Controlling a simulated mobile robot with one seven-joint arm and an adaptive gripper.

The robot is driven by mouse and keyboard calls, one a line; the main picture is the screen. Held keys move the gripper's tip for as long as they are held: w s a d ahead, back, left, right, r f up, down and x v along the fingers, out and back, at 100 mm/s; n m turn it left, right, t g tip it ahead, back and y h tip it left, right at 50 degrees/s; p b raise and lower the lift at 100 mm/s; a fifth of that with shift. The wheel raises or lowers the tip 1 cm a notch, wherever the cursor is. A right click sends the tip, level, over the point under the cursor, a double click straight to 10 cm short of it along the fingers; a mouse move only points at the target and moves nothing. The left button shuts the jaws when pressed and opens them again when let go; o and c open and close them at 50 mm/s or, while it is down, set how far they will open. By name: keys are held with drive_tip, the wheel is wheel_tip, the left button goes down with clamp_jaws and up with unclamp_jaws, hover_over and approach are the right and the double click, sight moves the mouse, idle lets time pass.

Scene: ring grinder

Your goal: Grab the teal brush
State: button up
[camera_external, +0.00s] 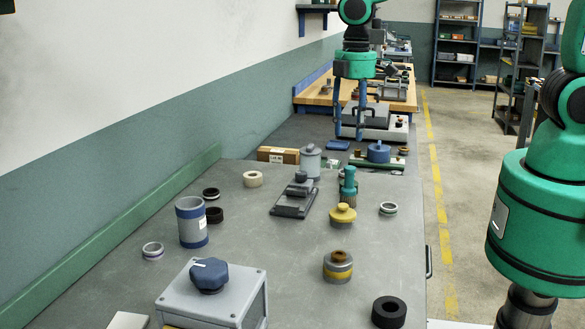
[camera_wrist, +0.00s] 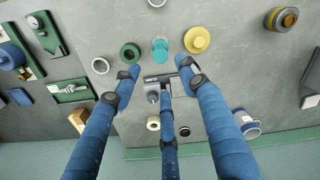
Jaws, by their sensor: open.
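The teal brush (camera_external: 348,183) stands upright on the grey workbench, with a narrow top and a bristled lower part. It also shows in the wrist view as a teal round shape (camera_wrist: 160,48), seen from above. My gripper (camera_external: 350,134) is open and empty, with its blue fingers pointing down, above the bench and apart from the brush. In the wrist view the spread fingertips (camera_wrist: 158,72) lie just below the brush in the picture. A yellow knobbed piece (camera_external: 343,214) stands close to the brush; it shows beside it in the wrist view (camera_wrist: 197,39).
A dark grey clamp-like fixture (camera_external: 294,197) and a grey cylinder (camera_external: 310,161) stand left of the brush. A metal ring (camera_external: 388,208) lies to its right. A yellow-banded piece (camera_external: 338,266) and a black ring (camera_external: 389,312) are nearer the front. Bare bench lies between them.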

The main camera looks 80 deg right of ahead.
sight(350, 167)
drive_tip(key=shift+f+b, duration=0.4)
drive_tip(key=shift+f, duration=3.9)
drive_tip(key=shift+f+b, duration=0.35)
drive_tip(key=shift+f, duration=2.25)
drive_tip(key=shift+c, duration=0.3)
clamp_jaws()
